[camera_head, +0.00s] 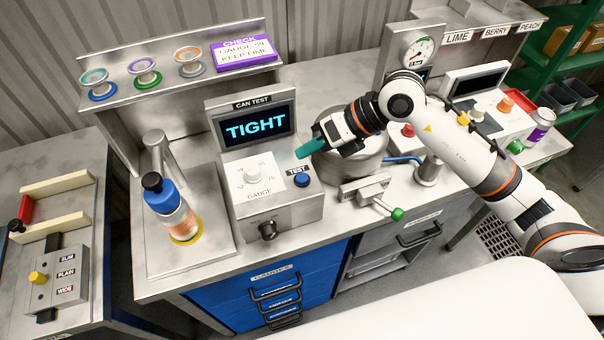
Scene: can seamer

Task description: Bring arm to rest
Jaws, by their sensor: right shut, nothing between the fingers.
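My right arm (465,160) comes in from the lower right and reaches left across the steel counter. My right gripper (309,148) has teal fingertips and is shut and empty. It is just above and right of the blue TEST button (301,179) on the can test unit (270,205); I cannot tell whether it touches anything. The unit's screen (253,125) reads TIGHT. Its gauge dial (253,174) sits left of the button. My left gripper is not in view.
A round metal vessel (350,168) stands behind and under the gripper. A green-tipped lever (397,214) is in front of it. A blue-topped can (170,208) stands on the left. A pressure gauge (418,51), a tilted screen (478,80) and a purple-banded can (540,125) are near the arm.

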